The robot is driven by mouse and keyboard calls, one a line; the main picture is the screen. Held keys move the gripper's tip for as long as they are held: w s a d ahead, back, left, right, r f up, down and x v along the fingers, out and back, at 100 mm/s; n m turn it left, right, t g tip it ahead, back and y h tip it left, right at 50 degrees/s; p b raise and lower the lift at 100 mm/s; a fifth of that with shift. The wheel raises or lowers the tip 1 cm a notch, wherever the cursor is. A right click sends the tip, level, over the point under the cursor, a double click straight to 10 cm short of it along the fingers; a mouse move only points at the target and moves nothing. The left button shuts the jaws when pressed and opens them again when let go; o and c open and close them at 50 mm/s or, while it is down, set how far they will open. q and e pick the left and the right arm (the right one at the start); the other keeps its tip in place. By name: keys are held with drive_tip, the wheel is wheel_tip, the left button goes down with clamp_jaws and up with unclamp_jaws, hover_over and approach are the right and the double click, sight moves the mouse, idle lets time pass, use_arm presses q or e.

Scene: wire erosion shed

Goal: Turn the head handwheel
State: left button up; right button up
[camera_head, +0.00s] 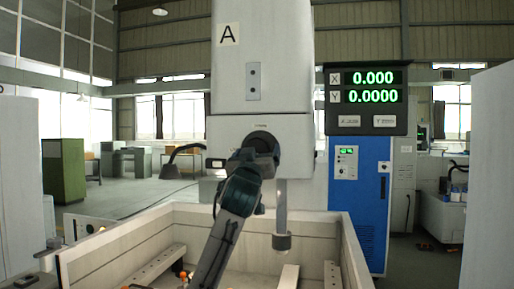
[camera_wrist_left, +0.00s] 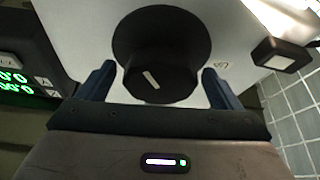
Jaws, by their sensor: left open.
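The head handwheel (camera_head: 262,138) is a round black knob on the front of the pale machine head (camera_head: 262,60). In the left wrist view the handwheel (camera_wrist_left: 160,68) fills the upper middle, with a white line on its face tilted down to the right. My left gripper (camera_wrist_left: 158,75) is open, with one dark blue finger on each side of the knob and a visible gap between each finger and the knob. In the head view my left gripper (camera_head: 257,158) is in front of the handwheel and hides its lower part. My right gripper is not in view.
A display (camera_head: 371,88) reading X 0.000 and Y 0.0000 stands to the right, above a blue cabinet (camera_head: 358,210). A vertical grey spindle (camera_head: 281,215) hangs below the head over an open-topped tank (camera_head: 130,245). A small black-and-white block (camera_wrist_left: 282,55) sits right of the knob.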

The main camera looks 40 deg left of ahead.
use_arm(q)
drive_tip(key=shift+w+a, duration=0.1)
drive_tip(key=shift+w, duration=0.15)
drive_tip(key=c, duration=1)
drive_tip(key=shift+r+m, duration=0.1)
drive_tip(key=shift+m, duration=0.2)
